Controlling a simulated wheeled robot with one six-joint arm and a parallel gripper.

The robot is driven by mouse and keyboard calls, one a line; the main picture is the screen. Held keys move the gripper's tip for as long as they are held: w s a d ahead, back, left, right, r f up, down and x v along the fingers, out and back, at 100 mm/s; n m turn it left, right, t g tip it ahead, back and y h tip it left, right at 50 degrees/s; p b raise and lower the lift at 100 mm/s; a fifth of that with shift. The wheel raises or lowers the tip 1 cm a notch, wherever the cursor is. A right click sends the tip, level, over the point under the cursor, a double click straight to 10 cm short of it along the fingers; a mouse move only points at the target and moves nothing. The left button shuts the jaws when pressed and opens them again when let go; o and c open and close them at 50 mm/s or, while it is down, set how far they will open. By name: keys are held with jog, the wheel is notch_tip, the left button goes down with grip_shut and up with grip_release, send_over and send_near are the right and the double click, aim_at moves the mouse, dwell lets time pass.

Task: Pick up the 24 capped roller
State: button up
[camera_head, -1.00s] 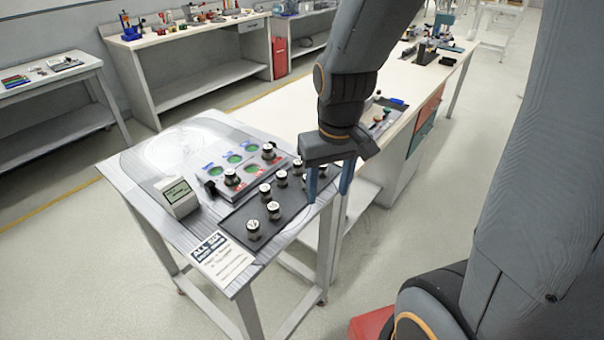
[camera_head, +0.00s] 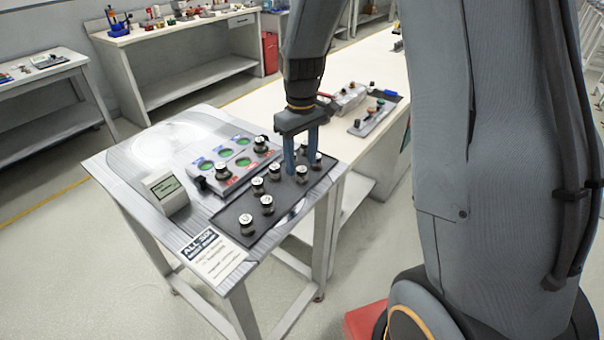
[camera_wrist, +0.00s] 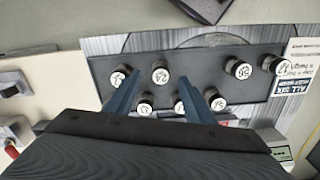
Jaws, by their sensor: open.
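The 24 capped roller (camera_wrist: 160,75) stands upright on the dark tray (camera_head: 232,215), its white cap reading 24 upside down in the wrist view. In the head view I take it to be the roller (camera_head: 302,175) just in front of my fingers, its number too small to read. My gripper (camera_head: 302,165) is open and points down over the tray's far right end. In the wrist view the blue fingertips (camera_wrist: 159,78) lie left and right of the 24 cap, with a gap on each side. I cannot tell how far above the tray they are.
Several other capped rollers stand close by, including one left of the 24 (camera_wrist: 118,78) and the 36 (camera_wrist: 240,68). A panel with green rounds (camera_head: 227,153), a small display box (camera_head: 166,192) and a printed sign (camera_head: 212,255) share the table.

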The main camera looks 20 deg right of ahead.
aim_at(302, 168)
jog(key=shift+s+f, duration=0.15)
jog(key=shift+f, duration=1.4)
grip_shut()
